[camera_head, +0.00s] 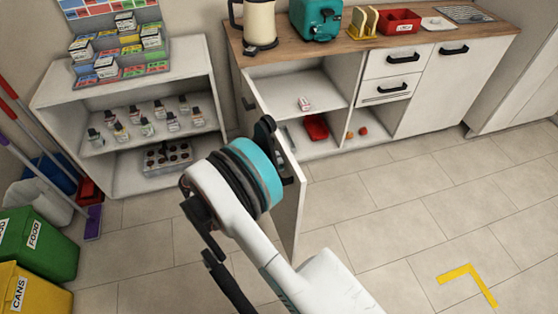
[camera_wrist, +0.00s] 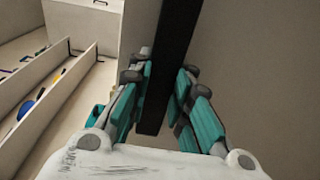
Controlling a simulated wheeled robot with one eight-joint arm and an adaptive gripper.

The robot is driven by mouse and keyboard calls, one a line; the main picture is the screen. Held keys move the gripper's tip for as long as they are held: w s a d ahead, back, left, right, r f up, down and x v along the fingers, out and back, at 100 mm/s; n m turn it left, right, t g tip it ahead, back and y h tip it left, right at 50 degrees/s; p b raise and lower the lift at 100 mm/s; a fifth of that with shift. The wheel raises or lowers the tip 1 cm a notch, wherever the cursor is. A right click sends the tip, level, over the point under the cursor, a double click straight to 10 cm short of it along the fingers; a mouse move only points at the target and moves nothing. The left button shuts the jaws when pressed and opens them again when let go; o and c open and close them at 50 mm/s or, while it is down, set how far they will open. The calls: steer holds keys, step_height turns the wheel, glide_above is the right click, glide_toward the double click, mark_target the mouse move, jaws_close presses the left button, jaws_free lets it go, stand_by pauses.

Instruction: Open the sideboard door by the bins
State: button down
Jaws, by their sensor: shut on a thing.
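The sideboard door (camera_head: 289,218) is the white panel at the left end of the sideboard. It stands swung well out from the cabinet in the head view, with the shelves behind it showing. Its dark bar handle (camera_wrist: 172,50) runs between the teal fingers of my gripper (camera_wrist: 164,80) in the wrist view. My gripper is shut on this handle. In the head view my wrist and arm hide most of the grip and part of the door. The green food bin (camera_head: 50,255) and yellow cans bin (camera_head: 45,296) stand at the lower left.
A white open shelf unit (camera_head: 60,98) with small bottles stands left of the sideboard. A kettle (camera_head: 259,22) and a teal toaster (camera_head: 316,18) stand on the wooden top (camera_head: 357,48). Mops lean at the far left. The tiled floor (camera_head: 400,200) at right is clear.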

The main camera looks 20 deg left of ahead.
steer(key=shift+s+a, duration=0.1)
steer(key=shift+a, duration=0.15)
steer(key=c, duration=1.4)
jaws_free()
steer(key=shift+c, duration=0.2)
steer(key=v, duration=0.7)
steer(key=shift+a, duration=0.25)
steer(key=shift+s, duration=0.15)
steer(key=shift+r, duration=0.15)
